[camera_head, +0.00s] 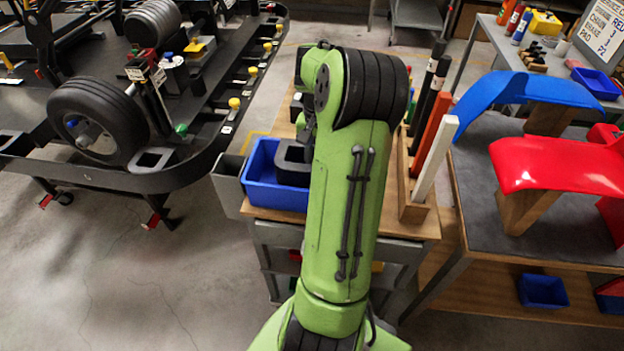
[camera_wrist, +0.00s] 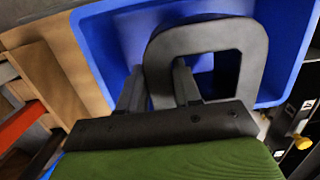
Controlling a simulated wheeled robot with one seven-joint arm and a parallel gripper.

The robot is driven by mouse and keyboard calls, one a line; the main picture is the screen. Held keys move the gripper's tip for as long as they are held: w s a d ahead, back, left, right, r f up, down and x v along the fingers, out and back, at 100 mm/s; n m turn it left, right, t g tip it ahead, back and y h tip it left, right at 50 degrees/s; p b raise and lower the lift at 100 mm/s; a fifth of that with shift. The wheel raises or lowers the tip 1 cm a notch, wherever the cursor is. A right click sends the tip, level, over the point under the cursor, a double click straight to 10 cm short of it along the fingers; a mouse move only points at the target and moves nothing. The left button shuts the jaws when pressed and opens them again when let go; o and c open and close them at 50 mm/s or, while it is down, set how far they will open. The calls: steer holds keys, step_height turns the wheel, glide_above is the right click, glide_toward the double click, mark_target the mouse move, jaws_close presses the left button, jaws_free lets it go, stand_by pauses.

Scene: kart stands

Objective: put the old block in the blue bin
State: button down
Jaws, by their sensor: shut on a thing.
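The old block is a dark grey block with a square hole (camera_wrist: 225,38). My gripper (camera_wrist: 158,82) is shut on one side wall of it, with a finger on each side of that wall. The blue bin (camera_wrist: 97,48) lies behind the block in the wrist view. In the head view the block (camera_head: 292,164) shows within the outline of the blue bin (camera_head: 277,197), beside my green arm. Whether the block touches the bin floor cannot be told.
The bin sits on a wooden-topped cart (camera_head: 410,222). A wooden rack (camera_head: 412,205) with upright coloured bars stands right of my arm. A grey container (camera_head: 228,184) adjoins the bin's left side. A black kart frame (camera_head: 150,178) is at left, and a bench (camera_head: 490,225) with fenders at right.

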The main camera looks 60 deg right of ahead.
step_height(320, 180, down, 6)
steer(key=shift+r+b, duration=0.25)
steer(key=shift+b, duration=0.5)
steer(key=shift+r, duration=0.1)
